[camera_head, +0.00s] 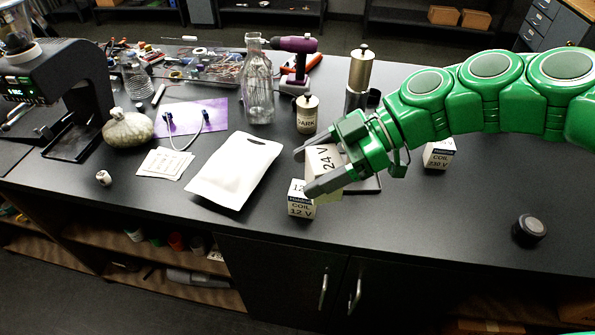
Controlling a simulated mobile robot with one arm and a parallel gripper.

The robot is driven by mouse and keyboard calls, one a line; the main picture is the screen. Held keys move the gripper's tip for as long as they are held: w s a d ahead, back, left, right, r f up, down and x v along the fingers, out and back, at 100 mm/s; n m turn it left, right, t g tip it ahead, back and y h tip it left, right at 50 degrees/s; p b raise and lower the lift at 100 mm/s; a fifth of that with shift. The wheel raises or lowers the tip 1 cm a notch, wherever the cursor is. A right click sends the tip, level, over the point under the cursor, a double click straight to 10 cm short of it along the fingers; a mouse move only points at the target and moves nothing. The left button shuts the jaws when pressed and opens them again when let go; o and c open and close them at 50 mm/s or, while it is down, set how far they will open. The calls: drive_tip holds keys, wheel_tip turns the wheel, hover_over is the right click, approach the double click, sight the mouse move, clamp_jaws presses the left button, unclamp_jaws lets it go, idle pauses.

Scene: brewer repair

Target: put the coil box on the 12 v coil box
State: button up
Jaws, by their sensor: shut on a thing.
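My gripper (305,170) is shut on a white coil box (322,160) marked 24 V, which it holds tilted at the front middle of the counter. The 12 V coil box (300,208), white with a dark blue band, stands on the counter just below the held box in the picture. The lower finger and the held box overlap its top edge. I cannot tell whether the two boxes touch. Another coil box (438,155), marked 230 V, stands to the right, beyond my wrist.
A white pouch (235,170) lies left of the boxes. A jar marked DARK (307,114), a metal grinder (358,80) and a glass bottle (257,85) stand behind. A black round puck (529,229) lies at right. The front right counter is largely clear.

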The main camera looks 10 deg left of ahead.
drive_tip(key=shift+w+a+f, duration=0.75)
drive_tip(key=shift+w+f, duration=0.55)
drive_tip(key=shift+w, duration=0.05)
drive_tip(key=shift+w+a+f, duration=0.75)
drive_tip(key=shift+w+f, duration=0.55)
drive_tip(key=shift+w, duration=0.05)
drive_tip(key=shift+w+a+f, duration=0.75)
drive_tip(key=shift+w+f, duration=0.55)
drive_tip(key=shift+w, duration=0.05)
drive_tip(key=shift+f, duration=1.6)
drive_tip(key=o, duration=1.2)
drive_tip(key=shift+f, duration=0.1)
